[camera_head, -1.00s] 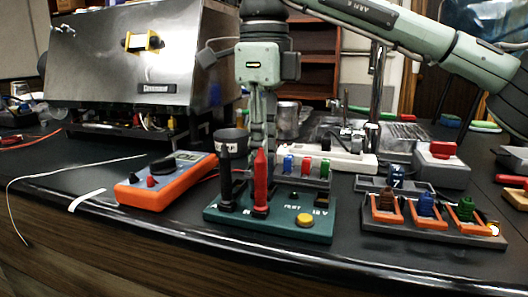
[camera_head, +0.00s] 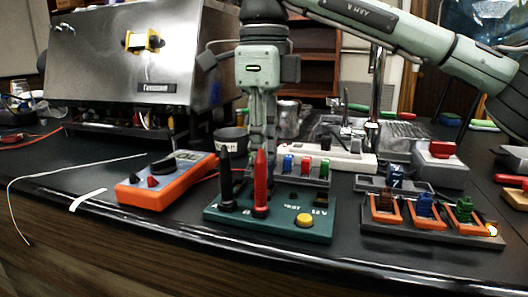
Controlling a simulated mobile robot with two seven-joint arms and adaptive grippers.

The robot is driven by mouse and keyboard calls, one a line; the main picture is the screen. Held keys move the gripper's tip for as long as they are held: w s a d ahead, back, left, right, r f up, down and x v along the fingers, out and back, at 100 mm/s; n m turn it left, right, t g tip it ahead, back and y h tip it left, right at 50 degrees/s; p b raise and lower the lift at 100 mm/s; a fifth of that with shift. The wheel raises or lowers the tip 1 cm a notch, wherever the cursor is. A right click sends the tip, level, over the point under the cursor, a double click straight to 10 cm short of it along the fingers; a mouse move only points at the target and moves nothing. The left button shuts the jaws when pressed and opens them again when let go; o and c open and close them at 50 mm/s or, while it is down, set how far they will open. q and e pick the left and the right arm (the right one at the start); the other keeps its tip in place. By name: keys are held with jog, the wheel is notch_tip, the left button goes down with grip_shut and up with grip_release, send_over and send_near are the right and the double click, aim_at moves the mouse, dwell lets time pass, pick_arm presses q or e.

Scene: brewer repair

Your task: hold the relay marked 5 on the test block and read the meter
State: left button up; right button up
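The green test block (camera_head: 290,232) sits on the black bench, with a black probe (camera_head: 226,185) and a red probe (camera_head: 260,185) upright on it and a yellow button (camera_head: 304,220). The orange meter (camera_head: 165,185) lies to its left; its display is too small to read. My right gripper (camera_head: 262,150) points down behind the red probe, which partly hides its fingertips; I cannot tell whether they hold anything. A dark, round-topped object (camera_head: 230,134) shows left of the fingers, behind the black probe. I cannot make out a relay marked 5. My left gripper is not in view.
A rack (camera_head: 430,236) at right holds brown, blue and green parts in orange frames. A dark blue block marked 7 (camera_head: 395,178) stands behind it. A grey box with a red top (camera_head: 440,168) and a steel brewer (camera_head: 125,60) are farther back.

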jog(key=shift+f, duration=0.55)
dwell(1.5)
dwell(1.6)
jog(key=o, duration=1.1)
